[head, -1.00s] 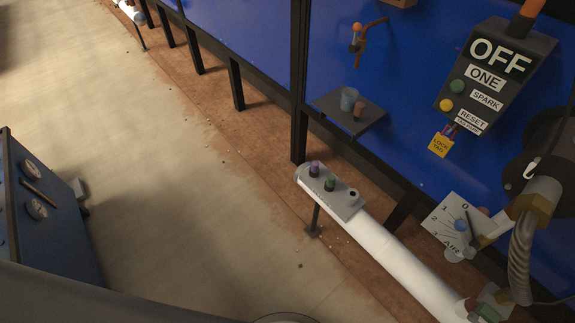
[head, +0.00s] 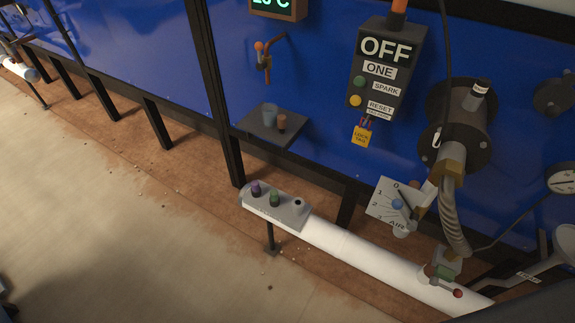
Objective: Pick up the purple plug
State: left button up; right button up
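The purple plug (head: 256,188) stands upright at the left end of a grey plate (head: 292,216) on top of the white pipe. A green plug (head: 275,198) stands to its right on the same plate, and a dark round hole (head: 298,203) lies further right. Neither of my grippers shows in the head view, so nothing is seen touching the purple plug.
The white pipe (head: 350,248) runs to the lower right, with a red-tipped valve lever (head: 446,287). Above it are a small shelf (head: 272,136) with cups, a control box (head: 384,75) and an air dial (head: 390,203). Open floor (head: 120,220) lies at left.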

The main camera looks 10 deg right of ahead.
aim_at(255, 184)
jog(key=u, duration=0.75)
jog(key=i, duration=0.55)
jog(key=u, duration=0.05)
